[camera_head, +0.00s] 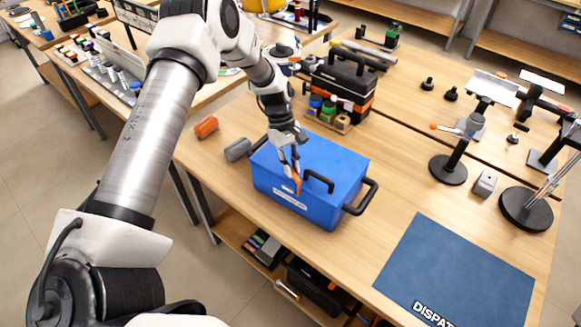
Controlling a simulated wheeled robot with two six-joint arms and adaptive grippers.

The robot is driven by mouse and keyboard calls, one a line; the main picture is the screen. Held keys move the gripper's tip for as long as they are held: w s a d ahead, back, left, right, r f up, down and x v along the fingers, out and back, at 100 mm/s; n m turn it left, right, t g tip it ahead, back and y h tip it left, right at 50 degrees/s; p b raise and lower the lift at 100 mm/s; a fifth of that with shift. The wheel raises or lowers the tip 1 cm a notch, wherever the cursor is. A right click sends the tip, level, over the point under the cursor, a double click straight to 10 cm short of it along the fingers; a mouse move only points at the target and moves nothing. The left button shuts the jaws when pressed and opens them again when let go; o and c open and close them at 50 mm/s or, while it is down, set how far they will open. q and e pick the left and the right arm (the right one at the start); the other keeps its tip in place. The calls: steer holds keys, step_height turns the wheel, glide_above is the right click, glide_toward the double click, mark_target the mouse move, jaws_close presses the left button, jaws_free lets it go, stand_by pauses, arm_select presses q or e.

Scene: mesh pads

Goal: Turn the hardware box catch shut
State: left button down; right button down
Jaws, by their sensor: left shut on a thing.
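The hardware box (337,172) is a blue box with its lid down, standing on the wooden workbench. It has black handles on its top and right side and a pale label on its front. The small orange catch (297,184) is at the top front edge of the box. My left gripper (293,180) reaches down over the box from above, with its fingers shut on the orange catch. The fingers partly hide the catch, so its exact angle is hard to tell. My right gripper is not in the view.
A blue mat (455,270) lies at the front right of the workbench (400,190). A black toolbox (345,82) stands behind the hardware box. A grey roll (237,150) and an orange one (206,127) lie to its left. Black stands (448,169) are at the right.

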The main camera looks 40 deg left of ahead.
arm_select(q)
steer(key=m, duration=0.2)
steer(key=m+g+y+b, duration=0.1)
steer(key=m, duration=0.3)
steer(key=shift+w+d+g+y, duration=0.15)
steer(key=shift+w+g+y, duration=0.1)
steer(key=shift+g+y, duration=0.15)
steer(key=m+y, duration=0.1)
steer(key=m, duration=0.3)
steer(key=shift+d+b, duration=0.15)
steer(key=shift+b, duration=0.2)
steer(key=shift+d+m+g+y, duration=0.1)
steer(key=shift+m+g+y, duration=0.2)
steer(key=shift+m+y, duration=0.75)
steer(key=shift+m+h, duration=0.25)
steer(key=shift+m, duration=0.3)
steer(key=c, duration=1.2)
jaws_free()
